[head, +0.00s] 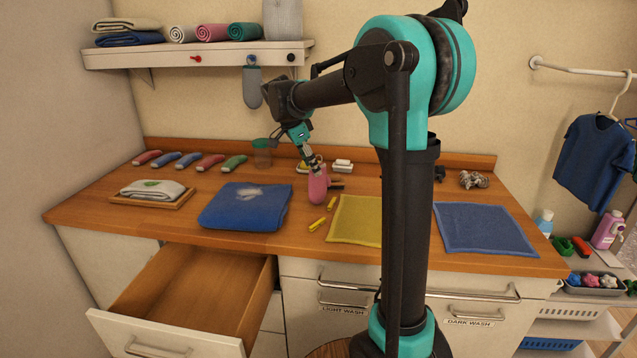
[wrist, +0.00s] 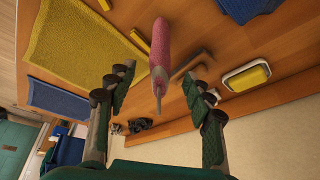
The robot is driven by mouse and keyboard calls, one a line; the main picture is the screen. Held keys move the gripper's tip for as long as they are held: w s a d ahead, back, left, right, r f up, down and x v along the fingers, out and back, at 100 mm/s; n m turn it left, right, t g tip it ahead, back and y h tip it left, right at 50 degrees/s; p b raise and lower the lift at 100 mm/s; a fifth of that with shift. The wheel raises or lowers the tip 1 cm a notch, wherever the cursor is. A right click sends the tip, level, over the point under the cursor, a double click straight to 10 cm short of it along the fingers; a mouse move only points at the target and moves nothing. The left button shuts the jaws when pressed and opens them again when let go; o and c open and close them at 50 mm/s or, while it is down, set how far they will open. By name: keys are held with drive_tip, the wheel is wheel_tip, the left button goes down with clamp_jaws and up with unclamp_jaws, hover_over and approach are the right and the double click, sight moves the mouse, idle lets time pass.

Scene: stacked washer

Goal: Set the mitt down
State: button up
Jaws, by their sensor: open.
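The pink mitt (head: 317,188) is on the wooden counter, between the blue folded cloth and the yellow cloth. In the wrist view the mitt (wrist: 160,48) points toward me, with a thin pale loop at its near end. My gripper (head: 311,165) is just above the mitt's upper end, angled down. In the wrist view its two fingers (wrist: 157,78) are spread, one on each side of the loop end, with a gap on both sides. I cannot tell how firmly the mitt rests on the counter. A grey-blue mitt (head: 252,87) hangs under the shelf.
The blue folded cloth (head: 245,206) lies left of the mitt, the yellow cloth (head: 357,220) right. Yellow clips (head: 319,224) lie in front. A small dark-handled item (head: 337,185) and a soap dish (head: 342,167) are close by. An open drawer (head: 190,295) juts out at front left.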

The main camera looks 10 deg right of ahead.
sight(320, 180)
drive_tip(key=shift+x, duration=3.75)
clamp_jaws()
drive_tip(key=shift+r, duration=0.1)
